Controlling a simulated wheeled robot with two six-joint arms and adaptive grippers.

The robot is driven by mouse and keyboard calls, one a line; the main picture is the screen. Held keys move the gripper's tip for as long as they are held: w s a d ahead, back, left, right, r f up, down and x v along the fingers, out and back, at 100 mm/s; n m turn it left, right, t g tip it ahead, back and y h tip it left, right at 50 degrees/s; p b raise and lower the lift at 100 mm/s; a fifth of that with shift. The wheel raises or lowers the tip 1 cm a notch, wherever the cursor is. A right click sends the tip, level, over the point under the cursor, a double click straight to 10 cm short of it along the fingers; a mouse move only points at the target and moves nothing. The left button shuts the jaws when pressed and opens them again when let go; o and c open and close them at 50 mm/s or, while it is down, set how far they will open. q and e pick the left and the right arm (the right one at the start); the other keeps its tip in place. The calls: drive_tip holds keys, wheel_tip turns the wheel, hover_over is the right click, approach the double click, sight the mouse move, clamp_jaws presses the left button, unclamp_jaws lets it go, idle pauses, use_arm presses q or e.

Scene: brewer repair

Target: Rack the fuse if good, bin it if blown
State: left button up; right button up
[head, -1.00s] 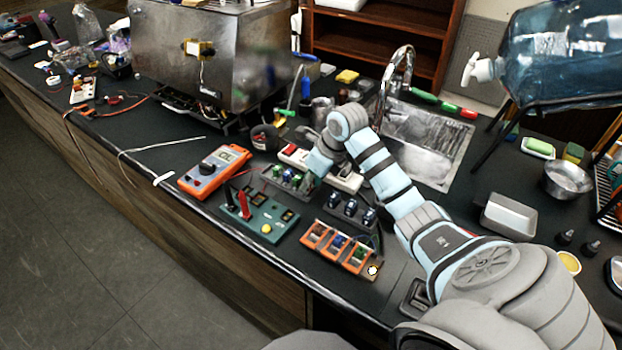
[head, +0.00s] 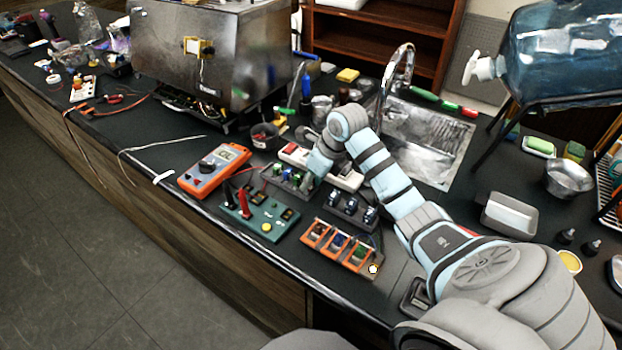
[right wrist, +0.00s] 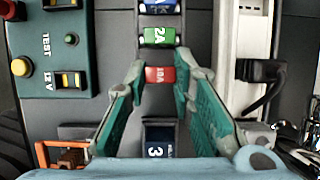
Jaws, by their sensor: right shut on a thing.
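The red fuse marked 10A (right wrist: 160,76) sits between the teal fingertips of my right gripper (right wrist: 162,72) in the right wrist view. The gripper is shut on it. Just beyond it, a green 2A fuse (right wrist: 157,37) and a blue fuse (right wrist: 161,6) stand in line on a grey rack. In the head view my right gripper (head: 312,176) is at the right end of the small fuse rack (head: 283,181), and its own wrist hides the red fuse. The teal test board (head: 262,228) lies in front of that rack. My left gripper is not in view.
An orange multimeter (head: 214,169) lies left of the test board. Orange-framed bins (head: 338,247) stand near the counter's front edge. A dark rack with blue items (head: 350,208) and a white power strip (head: 345,180) are close to the gripper.

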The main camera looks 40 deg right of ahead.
drive_tip(key=o, duration=1.1)
drive_tip(key=v, duration=1.2)
